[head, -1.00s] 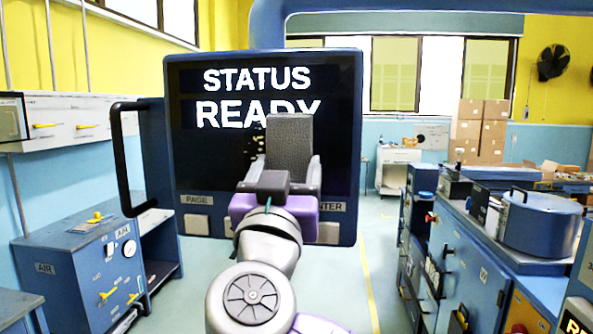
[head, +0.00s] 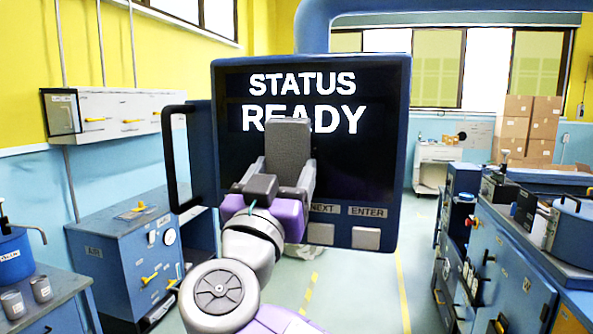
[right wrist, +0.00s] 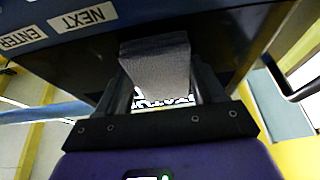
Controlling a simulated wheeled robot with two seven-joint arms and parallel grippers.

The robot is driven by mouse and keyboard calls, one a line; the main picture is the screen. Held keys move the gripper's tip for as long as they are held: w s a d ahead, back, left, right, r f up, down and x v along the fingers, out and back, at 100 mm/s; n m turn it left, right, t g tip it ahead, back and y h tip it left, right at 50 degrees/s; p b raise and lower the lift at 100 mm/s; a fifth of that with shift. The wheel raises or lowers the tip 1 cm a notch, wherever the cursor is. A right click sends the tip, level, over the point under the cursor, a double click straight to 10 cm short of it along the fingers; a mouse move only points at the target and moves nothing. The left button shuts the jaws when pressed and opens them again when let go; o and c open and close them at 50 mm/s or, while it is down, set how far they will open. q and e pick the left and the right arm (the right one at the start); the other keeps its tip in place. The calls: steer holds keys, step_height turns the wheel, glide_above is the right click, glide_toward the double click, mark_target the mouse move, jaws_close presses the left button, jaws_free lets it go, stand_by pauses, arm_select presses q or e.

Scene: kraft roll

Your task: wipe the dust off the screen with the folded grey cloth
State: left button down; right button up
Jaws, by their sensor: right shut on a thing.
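The screen (head: 380,120) is a dark panel in a blue frame, showing the white words STATUS READY. The folded grey cloth (head: 288,142) stands upright in front of the screen's lower middle and covers part of READY. My right gripper (head: 284,172) is shut on the cloth's lower part. In the right wrist view the cloth (right wrist: 157,62) sits between the two fingers (right wrist: 162,85), close to the dark screen; I cannot tell whether it touches. I see no clear dust on the bare screen; the area behind the cloth and gripper is hidden. My left gripper is out of view.
A black handle (head: 170,160) sticks out at the screen's left. Below the screen are NEXT and ENTER buttons (head: 366,238). A blue air cabinet (head: 110,260) stands left, and blue machines (head: 510,270) stand right. Open floor lies between them.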

mark_target(359, 148)
steer(key=shift+r+p, duration=0.8)
steer(key=shift+r, duration=0.3)
steer(key=shift+d+f+b, duration=0.15)
steer(key=shift+d+b, duration=0.2)
steer(key=shift+d, duration=0.05)
steer(key=shift+s+d+b, duration=0.3)
steer(key=shift+d+b, duration=0.25)
steer(key=shift+d, duration=0.15)
steer(key=shift+s+d+b, duration=0.4)
steer(key=shift+d+b, duration=0.35)
steer(key=shift+d, duration=0.6)
steer(key=shift+s+d+b, duration=0.45)
steer(key=shift+d+b, duration=0.25)
steer(key=shift+d, duration=0.6)
steer(key=shift+s+d+b, duration=0.4)
steer(key=shift+d+b, duration=0.35)
steer(key=shift+d, duration=0.6)
steer(key=shift+a, duration=0.15)
